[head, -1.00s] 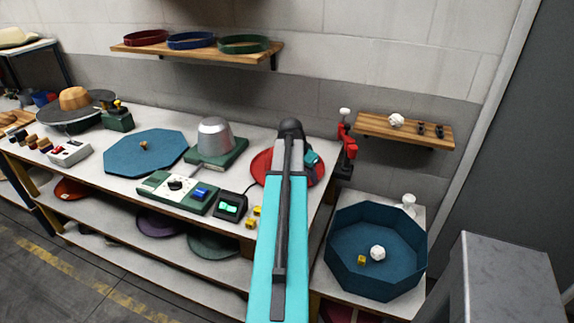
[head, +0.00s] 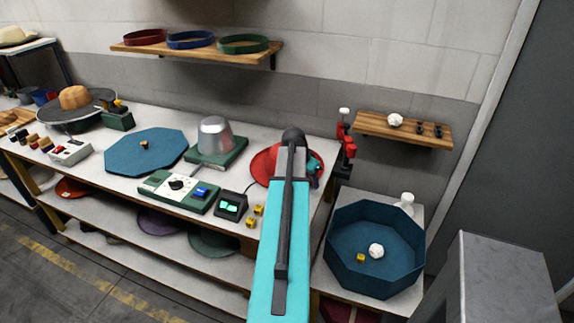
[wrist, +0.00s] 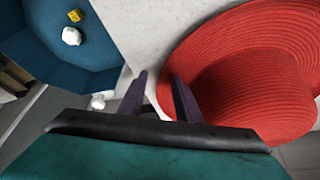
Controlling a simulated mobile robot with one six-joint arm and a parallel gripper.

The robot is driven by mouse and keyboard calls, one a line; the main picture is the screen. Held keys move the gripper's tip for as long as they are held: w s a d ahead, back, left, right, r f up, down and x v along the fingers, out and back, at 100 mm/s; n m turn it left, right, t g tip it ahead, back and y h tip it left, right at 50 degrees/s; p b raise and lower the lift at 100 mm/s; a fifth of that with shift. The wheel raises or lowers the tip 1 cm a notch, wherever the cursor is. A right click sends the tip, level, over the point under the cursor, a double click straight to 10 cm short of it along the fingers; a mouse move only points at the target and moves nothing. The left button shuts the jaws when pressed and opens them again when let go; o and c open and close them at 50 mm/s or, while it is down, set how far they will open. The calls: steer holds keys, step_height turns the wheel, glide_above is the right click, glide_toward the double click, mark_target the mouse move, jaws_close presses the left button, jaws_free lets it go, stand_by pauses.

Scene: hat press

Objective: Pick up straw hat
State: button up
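A red hat with a ringed, woven straw-like surface (head: 262,165) is at the right end of the workbench, partly hidden behind my arm. In the wrist view the red hat (wrist: 250,75) fills the right side, with its wide brim and rounded crown showing. My gripper (wrist: 159,74) is open and empty, its two dark fingers apart. The right fingertip overlaps the hat's brim edge in the picture; I cannot tell if they touch. In the head view my gripper (head: 314,166) is mostly hidden by my arm. A cream hat (head: 16,37) lies at the far left.
A blue octagonal tray (head: 345,270) with a white ball and a yellow cube stands right of the bench. A metal dome (head: 214,135), a control box (head: 178,192) and a small display (head: 231,206) are left of the hat. A red clamp (head: 347,150) stands behind.

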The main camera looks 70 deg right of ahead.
jaws_close()
steer(key=shift+r, duration=0.1)
step_height(320, 180, up, 10)
steer(key=b, duration=0.3)
stand_by(0.8)
stand_by(1.0)
